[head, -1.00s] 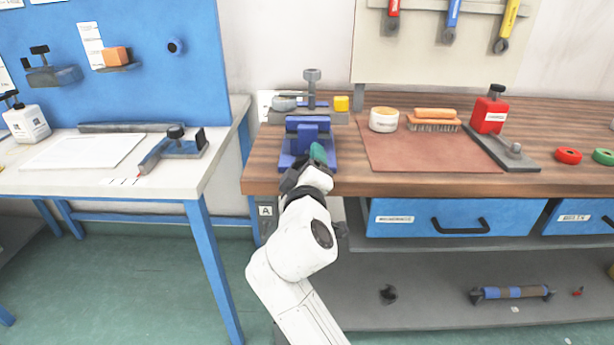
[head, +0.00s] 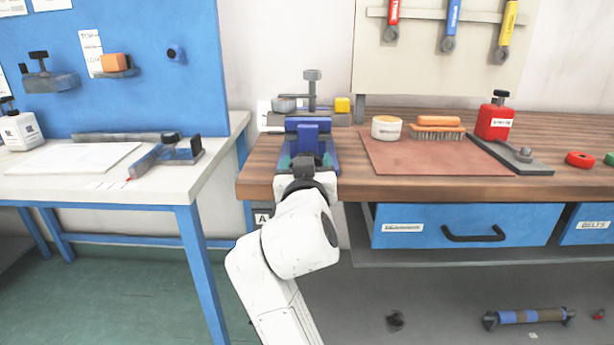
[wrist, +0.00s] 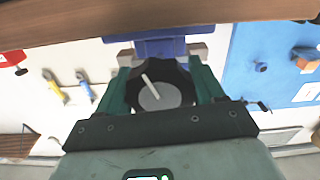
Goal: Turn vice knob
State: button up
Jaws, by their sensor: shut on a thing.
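The blue vice (head: 308,127) is mounted at the left front edge of the wooden workbench. Its blue body also shows at the top of the wrist view (wrist: 160,46). The round dark vice knob (wrist: 160,96) faces the wrist camera and has a grey centre with a pale line across it. My gripper (head: 304,163) is at the front of the vice, with its green fingers on the left and right of the knob. In the wrist view, my gripper (wrist: 162,78) is shut on the knob. In the head view my wrist mostly hides the knob.
A brown mat (head: 430,155) with a white tin (head: 386,128) and a brush (head: 437,130) lies right of the vice. A blue drawer (head: 465,226) is under the bench top. A white table (head: 80,185) stands left, across a gap.

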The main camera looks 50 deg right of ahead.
jog(key=shift+w+a+m+b, duration=0.1)
jog(key=shift+m+b, duration=0.4)
jog(key=shift+m, duration=0.3)
jog(key=o, duration=1)
jog(key=p+v, duration=0.1)
jog(key=v, duration=0.9)
jog(key=shift+s+a, duration=0.25)
jog(key=shift+s, duration=0.1)
